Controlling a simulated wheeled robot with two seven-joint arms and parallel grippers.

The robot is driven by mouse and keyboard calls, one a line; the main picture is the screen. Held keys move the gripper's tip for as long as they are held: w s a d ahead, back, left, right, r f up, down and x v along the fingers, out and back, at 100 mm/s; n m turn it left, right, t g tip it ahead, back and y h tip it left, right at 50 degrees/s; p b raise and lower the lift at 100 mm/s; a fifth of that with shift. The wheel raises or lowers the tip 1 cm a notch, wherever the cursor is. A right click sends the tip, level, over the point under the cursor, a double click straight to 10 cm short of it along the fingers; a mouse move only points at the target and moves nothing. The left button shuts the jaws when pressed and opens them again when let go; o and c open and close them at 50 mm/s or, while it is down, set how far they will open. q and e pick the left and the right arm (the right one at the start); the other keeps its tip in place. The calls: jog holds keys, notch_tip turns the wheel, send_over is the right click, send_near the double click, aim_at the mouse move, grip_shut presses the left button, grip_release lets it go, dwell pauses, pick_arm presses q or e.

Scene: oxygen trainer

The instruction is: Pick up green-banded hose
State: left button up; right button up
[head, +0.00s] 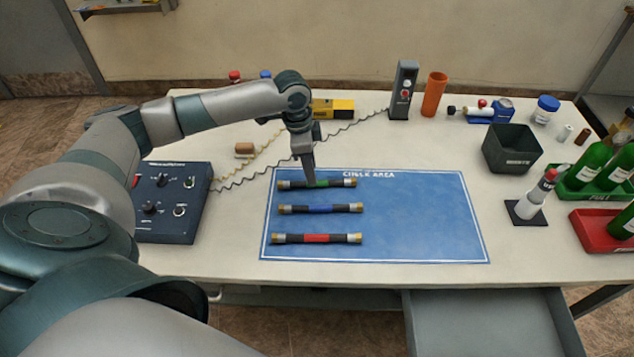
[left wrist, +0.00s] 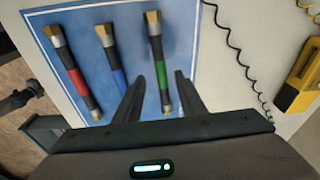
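The green-banded hose (head: 338,182) lies on the blue check-area mat (head: 420,220), the farthest of three parallel hoses. It is dark with brass-coloured ends, and it also shows in the left wrist view (left wrist: 157,50). My left gripper (head: 311,184) points down at the hose near its green band. In the left wrist view its two fingers (left wrist: 160,75) stand apart, with the hose passing between them in the picture. They do not appear closed on it, and the exact height gap cannot be told. My right gripper is not in view.
A blue-banded hose (head: 295,209) and a red-banded hose (head: 290,239) lie nearer on the mat. A dark control box (head: 170,205) stands left, with coiled cords behind. A black bin (head: 511,150) stands right. The mat's right half is clear.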

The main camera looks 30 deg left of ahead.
pick_arm(q)
jog(key=f, duration=0.1)
jog(key=f+p, duration=0.1)
jog(key=d+f, duration=0.1)
jog(key=shift+w, duration=0.4)
jog(key=shift+w+f, duration=0.1)
jog(key=shift+f, duration=0.6)
jog(key=shift+c, duration=0.2)
grip_shut()
